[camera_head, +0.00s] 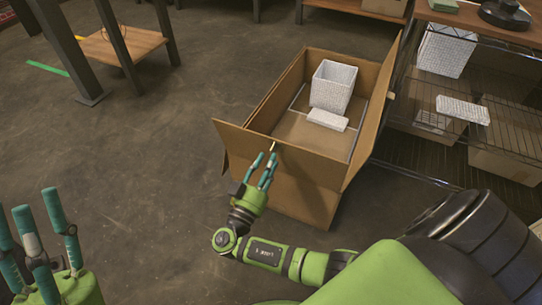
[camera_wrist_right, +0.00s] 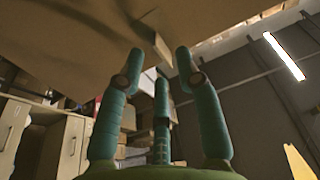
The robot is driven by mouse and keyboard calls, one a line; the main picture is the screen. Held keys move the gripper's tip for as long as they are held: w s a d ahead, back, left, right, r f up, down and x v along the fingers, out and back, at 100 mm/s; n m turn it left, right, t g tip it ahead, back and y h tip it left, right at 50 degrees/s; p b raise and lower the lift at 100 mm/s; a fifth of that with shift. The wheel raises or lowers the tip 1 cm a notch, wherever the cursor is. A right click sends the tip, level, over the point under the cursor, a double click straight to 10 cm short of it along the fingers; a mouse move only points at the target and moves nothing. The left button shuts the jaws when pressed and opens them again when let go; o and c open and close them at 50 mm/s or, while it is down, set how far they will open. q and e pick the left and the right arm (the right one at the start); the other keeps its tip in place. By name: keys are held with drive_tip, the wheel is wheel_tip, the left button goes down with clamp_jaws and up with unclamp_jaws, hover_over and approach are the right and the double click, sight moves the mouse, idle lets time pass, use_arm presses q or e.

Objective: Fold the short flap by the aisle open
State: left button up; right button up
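A brown cardboard box (camera_head: 299,195) stands open on the floor at the centre of the head view. Its near short flap (camera_head: 293,163) stands up along the near end. A long flap (camera_head: 375,110) stands up on the right side. My right gripper (camera_head: 266,158) is at the near short flap, on its outer side, fingers spread and empty. In the right wrist view its fingers (camera_wrist_right: 162,68) point up at brown cardboard (camera_wrist_right: 70,45) with a small tab (camera_wrist_right: 158,42) just beyond them; contact cannot be told. My left gripper (camera_head: 38,222) is open and empty at the lower left.
A white textured bin (camera_head: 333,86) and a white block (camera_head: 327,120) are inside the box. A wire shelf (camera_head: 425,135) with white items stands close on the right. A wooden stand (camera_head: 122,46) is at upper left. The floor left of the box is clear.

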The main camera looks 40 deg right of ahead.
drive_tip(key=v, duration=0.9)
